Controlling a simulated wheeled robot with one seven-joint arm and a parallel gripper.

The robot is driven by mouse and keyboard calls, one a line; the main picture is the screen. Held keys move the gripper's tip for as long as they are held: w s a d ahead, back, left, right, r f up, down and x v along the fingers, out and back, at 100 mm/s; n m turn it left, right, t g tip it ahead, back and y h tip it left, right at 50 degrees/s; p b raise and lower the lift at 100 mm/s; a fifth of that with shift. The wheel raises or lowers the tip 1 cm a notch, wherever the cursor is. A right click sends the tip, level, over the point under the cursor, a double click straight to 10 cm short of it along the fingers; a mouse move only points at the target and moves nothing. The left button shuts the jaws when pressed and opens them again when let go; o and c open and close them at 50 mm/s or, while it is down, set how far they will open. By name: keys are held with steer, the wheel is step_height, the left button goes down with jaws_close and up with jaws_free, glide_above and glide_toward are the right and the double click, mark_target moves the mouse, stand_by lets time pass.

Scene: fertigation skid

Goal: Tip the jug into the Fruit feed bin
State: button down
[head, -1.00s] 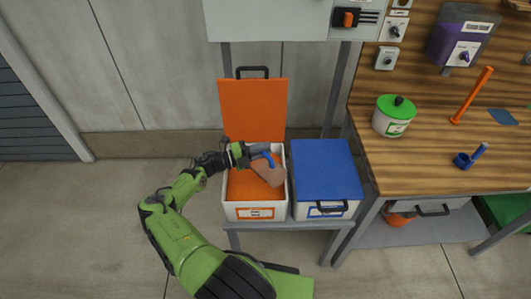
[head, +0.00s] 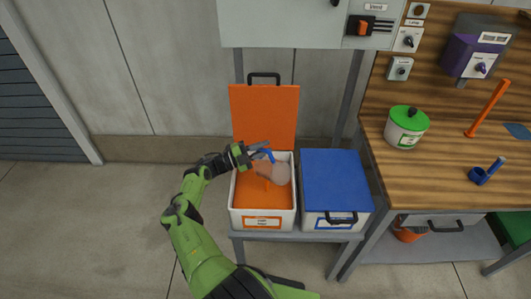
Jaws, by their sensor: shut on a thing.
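The jug (head: 272,171) has a blue handle and a pinkish-brown body. It is held tilted over the open white bin with the orange label (head: 263,223), whose raised lid is orange. The label is too small to read. Orange material fills the bin's inside, and a small orange streak shows just below the jug. My gripper (head: 263,151) reaches in from the left, shut on the jug's blue handle above the bin's back part. The fingers partly cover the handle.
A closed blue-lidded bin (head: 337,180) stands right beside the open bin on the same grey stand. The wooden bench (head: 440,172) at right carries a green-lidded pot (head: 406,127) and a blue scoop (head: 487,172). A grey panel (head: 290,22) hangs above. The floor at left is clear.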

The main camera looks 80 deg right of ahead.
steer(key=shift+w+d+f+n+h+b, duration=0.3)
steer(key=shift+w+d+n+b, duration=0.2)
steer(key=shift+n+b, duration=0.4)
steer(key=shift+w+d+f+n+h+b, duration=0.3)
steer(key=shift+w+n+b, duration=0.35)
steer(key=shift+b, duration=0.5)
steer(key=shift+w+d+f+n+h+b, duration=0.25)
steer(key=shift+w+d+n+b, duration=0.25)
steer(key=shift+n+b, duration=0.4)
steer(key=shift+r, duration=0.1)
stand_by(0.5)
